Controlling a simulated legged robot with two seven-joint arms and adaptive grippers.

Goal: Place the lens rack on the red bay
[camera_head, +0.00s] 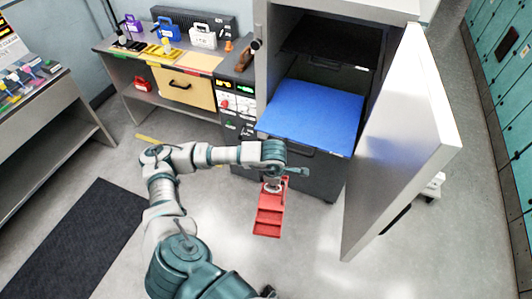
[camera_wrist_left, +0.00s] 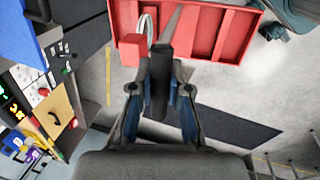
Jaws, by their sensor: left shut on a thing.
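A red rack with open compartments, which I take to be the lens rack (camera_head: 268,218), hangs in front of the cabinet, above the floor. My left gripper (camera_head: 273,184) is shut on its upper end. My right gripper is not in view.
An open cabinet holds a pulled-out blue shelf (camera_head: 315,115); its white door (camera_head: 405,145) swings out right. The workbench carries a blue case (camera_head: 167,29), a white case (camera_head: 203,36) and a yellow tray (camera_head: 161,52). A wooden-handled tool (camera_head: 243,60) stands right of the red patch.

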